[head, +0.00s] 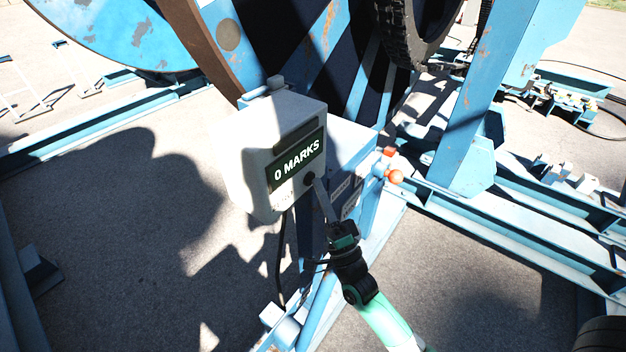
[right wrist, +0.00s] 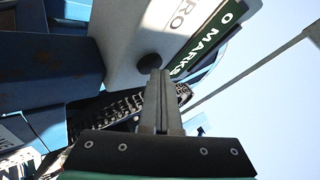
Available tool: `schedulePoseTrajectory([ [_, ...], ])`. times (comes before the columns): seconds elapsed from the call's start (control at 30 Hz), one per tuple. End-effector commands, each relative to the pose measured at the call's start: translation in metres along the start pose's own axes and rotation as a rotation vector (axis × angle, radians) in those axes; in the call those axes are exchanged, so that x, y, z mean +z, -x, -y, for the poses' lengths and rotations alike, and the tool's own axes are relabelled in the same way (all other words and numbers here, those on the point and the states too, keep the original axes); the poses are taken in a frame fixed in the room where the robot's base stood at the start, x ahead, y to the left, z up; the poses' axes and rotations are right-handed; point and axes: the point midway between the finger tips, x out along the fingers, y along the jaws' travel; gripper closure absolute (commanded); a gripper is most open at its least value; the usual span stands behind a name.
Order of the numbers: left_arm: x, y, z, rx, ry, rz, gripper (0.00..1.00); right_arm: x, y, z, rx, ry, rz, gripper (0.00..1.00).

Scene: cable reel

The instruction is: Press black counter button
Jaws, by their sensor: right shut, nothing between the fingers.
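The counter box (head: 262,150) is pale grey, and its dark display (head: 296,161) reads "0 MARKS". The black counter button (head: 308,179) is on the box's front face below the display. It also shows as a round dark knob in the right wrist view (right wrist: 149,63). My right gripper (head: 318,184) is shut and empty, with its fingers pointing up at the button. In the right wrist view the fingertips (right wrist: 160,73) overlap the button's lower edge; I cannot tell whether they touch it. My left gripper is not in view.
The box is mounted on the blue reel frame (head: 365,85). An orange-red knob (head: 394,177) sits to the right of the box. A black cable (head: 280,250) hangs below it. Blue rails (head: 500,225) lie at right. Open pavement (head: 110,220) is at left.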

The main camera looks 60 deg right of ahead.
Motion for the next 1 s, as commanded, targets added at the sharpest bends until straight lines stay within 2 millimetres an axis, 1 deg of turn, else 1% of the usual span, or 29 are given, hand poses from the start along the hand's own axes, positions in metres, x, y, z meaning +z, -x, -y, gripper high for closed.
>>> schedulePoseTrajectory([
  [0.23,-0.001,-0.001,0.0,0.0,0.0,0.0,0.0,-0.007,0.01,0.007,0.002,0.0,0.0,1.0],
  [0.67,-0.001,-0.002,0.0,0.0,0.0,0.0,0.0,-0.01,0.014,0.01,0.001,0.001,0.0,1.0],
  [1.0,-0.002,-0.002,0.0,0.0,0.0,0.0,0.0,-0.028,0.038,0.027,0.002,0.002,-0.001,1.0],
])
